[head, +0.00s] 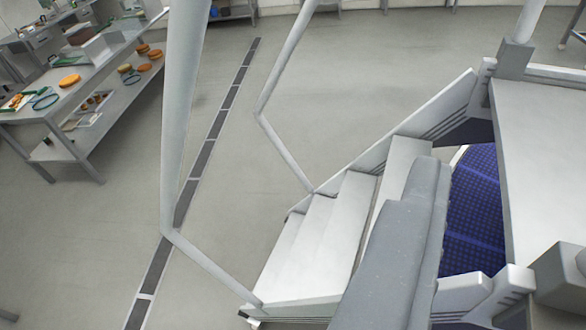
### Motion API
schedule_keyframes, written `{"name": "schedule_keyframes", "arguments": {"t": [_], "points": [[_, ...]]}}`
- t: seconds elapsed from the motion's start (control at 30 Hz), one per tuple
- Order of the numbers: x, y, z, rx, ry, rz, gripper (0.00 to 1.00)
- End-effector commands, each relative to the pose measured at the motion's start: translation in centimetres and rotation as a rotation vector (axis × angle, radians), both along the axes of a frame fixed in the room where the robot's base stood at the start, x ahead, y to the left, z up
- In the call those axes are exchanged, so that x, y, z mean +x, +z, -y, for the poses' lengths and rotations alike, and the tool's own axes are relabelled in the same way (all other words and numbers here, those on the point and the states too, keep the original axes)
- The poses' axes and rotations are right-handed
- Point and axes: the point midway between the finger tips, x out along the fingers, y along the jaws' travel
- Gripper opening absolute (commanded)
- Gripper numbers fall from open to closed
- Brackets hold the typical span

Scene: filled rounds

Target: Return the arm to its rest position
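A grey, worn-looking part of mine, which I take to be my gripper (408,205), rises from the bottom edge right of centre. Two long grey pieces lie close side by side in it. I cannot make out clear fingertips or a gap, and I see no object held in it. It overlaps the white steps in the picture; whether it touches them I cannot tell.
White steps (312,232) with pale handrails (187,90) lead up to a platform (540,165) at right. A blue patterned surface (474,205) shows below the platform. A metal table (105,60) with orange rounds stands upper left. Grey floor is open between, crossed by a drain strip (213,130).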

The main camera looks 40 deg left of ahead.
Motion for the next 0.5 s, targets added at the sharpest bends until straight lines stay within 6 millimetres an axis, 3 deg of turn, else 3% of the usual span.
{"name": "schedule_keyframes", "arguments": {"t": [0.33,0.5], "points": [[-0.1,0.0,-0.1,0.000,0.003,0.002,0.60],[-0.1,-1.3,-0.1,0.000,0.003,0.002,0.60]]}}
